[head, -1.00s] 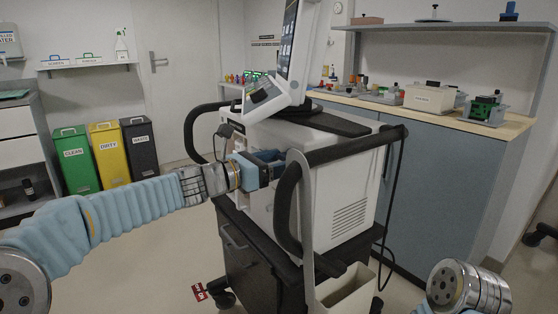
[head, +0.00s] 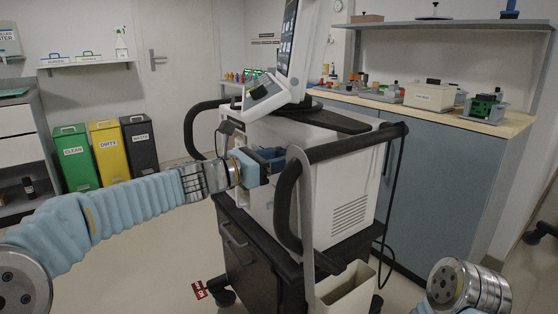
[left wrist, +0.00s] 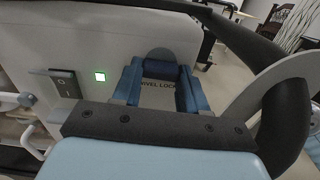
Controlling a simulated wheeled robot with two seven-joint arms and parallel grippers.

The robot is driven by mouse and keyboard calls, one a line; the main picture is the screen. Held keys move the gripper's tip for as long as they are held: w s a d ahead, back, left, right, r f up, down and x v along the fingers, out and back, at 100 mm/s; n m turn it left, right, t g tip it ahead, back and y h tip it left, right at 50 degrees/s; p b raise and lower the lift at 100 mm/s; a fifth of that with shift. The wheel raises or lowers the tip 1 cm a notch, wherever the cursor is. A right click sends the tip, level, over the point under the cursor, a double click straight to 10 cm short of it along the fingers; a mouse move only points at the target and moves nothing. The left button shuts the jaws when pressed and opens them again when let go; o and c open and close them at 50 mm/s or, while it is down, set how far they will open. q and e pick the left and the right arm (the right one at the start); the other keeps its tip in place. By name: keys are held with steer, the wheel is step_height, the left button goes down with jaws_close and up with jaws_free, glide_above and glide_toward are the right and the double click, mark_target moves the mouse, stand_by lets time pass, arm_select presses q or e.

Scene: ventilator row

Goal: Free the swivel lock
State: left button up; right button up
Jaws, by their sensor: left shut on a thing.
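The ventilator cart (head: 330,185) stands in the middle of the head view, white with black handles. In the left wrist view, the words SWIVEL LOCK are printed on its white side panel, between my fingers. A grey rounded plate (left wrist: 160,53), apparently part of the swivel lock, shows just beyond the fingertips. My left gripper (left wrist: 162,70) is at this panel, its dark blue fingers shut on a small part that they mostly hide. In the head view the left gripper (head: 274,156) reaches in behind the near handle. My right gripper is out of view.
The black handle (head: 290,190) and its white upright stand close to the right of my left gripper. A black switch (left wrist: 64,84) and a lit green square (left wrist: 100,77) are left of the fingers. Bins and a bench stand farther back.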

arm_select(q)
steer(key=shift+w+a+r+m+b, duration=0.1)
steer(key=shift+m+b, duration=2.6)
steer(key=shift+m, duration=1.6)
steer(key=shift+w+r+m+b, duration=0.1)
steer(key=shift+m+b, duration=2.55)
steer(key=shift+m, duration=1.65)
steer(key=o, duration=1.1)
steer(key=shift+c, duration=0.2)
